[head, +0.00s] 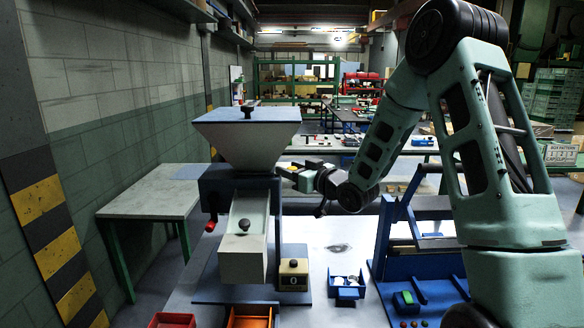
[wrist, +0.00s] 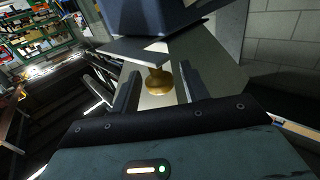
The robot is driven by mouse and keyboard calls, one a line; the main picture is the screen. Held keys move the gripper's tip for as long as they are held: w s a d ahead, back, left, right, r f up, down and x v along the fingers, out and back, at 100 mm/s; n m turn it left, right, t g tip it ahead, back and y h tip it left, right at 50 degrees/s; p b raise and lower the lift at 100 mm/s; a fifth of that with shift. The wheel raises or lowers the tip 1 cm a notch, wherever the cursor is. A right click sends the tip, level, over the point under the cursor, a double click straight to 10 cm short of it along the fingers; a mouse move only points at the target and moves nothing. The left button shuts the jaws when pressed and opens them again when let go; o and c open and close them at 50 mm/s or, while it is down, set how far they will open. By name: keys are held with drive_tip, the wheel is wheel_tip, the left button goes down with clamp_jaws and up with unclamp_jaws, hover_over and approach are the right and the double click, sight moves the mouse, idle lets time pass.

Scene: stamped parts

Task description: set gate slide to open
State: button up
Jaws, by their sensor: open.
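The hopper machine (head: 248,135) stands on the bench in the head view, with a pale funnel, a blue lid and a dark blue body. In the wrist view a dark flat plate (wrist: 130,50), which looks like the gate slide, sticks out from under the dark blue body. A brass knob (wrist: 159,82) is at its near end. My gripper (wrist: 158,92) is open, with one finger on each side of the knob; I cannot tell whether either touches it. In the head view my gripper (head: 290,173) is at the right side of the machine, and the knob is hidden there.
A pale chute (head: 243,262) with a black knob is at the machine's front. A counter box (head: 293,274) stands at its right, and a blue tray (head: 346,285) further right. A blue press frame (head: 420,265) stands at the right. Red and orange bins sit in front.

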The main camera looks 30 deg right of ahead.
clamp_jaws()
drive_tip(key=shift+s+d+b, duration=0.45)
drive_tip(key=shift+s+d, duration=0.3)
drive_tip(key=shift+d, duration=0.35)
drive_tip(key=shift+s+d+b, duration=0.4)
drive_tip(key=shift+s+d, duration=0.35)
drive_tip(key=shift+d, duration=0.35)
unclamp_jaws()
drive_tip(key=shift+s+d, duration=0.1)
drive_tip(key=s+d+b, duration=0.3)
drive_tip(key=s+b, duration=0.2)
drive_tip(key=s, duration=1.2)
drive_tip(key=shift+w+f, duration=0.1)
